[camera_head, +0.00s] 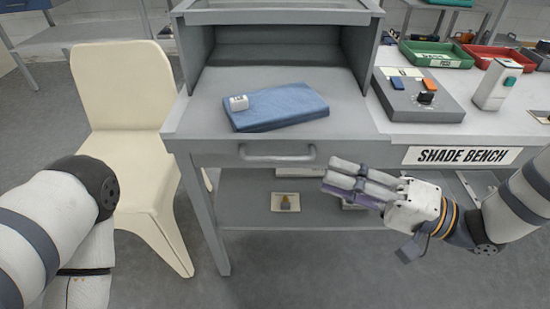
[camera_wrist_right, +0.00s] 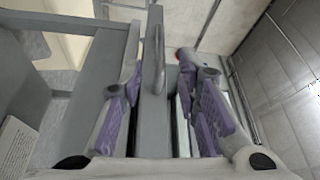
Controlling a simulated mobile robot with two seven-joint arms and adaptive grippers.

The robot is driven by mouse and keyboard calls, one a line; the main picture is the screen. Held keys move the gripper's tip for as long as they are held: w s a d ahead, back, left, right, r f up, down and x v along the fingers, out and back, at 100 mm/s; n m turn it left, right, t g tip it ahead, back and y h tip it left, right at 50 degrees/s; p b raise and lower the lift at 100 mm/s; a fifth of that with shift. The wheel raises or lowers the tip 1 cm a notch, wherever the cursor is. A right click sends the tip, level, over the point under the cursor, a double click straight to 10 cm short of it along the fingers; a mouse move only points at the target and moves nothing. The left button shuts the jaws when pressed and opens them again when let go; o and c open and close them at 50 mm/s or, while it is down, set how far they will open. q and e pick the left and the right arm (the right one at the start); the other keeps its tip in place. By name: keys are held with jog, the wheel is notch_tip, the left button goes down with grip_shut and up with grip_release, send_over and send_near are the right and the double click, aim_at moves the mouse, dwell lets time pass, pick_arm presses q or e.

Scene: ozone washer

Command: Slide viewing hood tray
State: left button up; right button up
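The grey viewing hood (camera_head: 277,32) stands on the bench, open toward me. Its tray (camera_head: 205,103) lies under and in front of the hood, with a bar handle (camera_head: 277,155) on its front face. My right gripper (camera_head: 328,180) is open and empty, right of and a little below the handle. In the right wrist view the handle (camera_wrist_right: 158,50) shows ahead between the spread fingers, apart from both. My left forearm shows, but its gripper is out of view.
A cream chair (camera_head: 125,120) stands left of the bench. To the right are a grey control box (camera_head: 415,100), a white device (camera_head: 495,85), and green (camera_head: 436,55) and red (camera_head: 497,57) trays. A lower shelf (camera_head: 250,205) holds small boxes. Floor in front is clear.

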aim_at(270, 159)
jog(key=x, duration=1.2)
jog(key=shift+s, duration=0.1)
grip_shut()
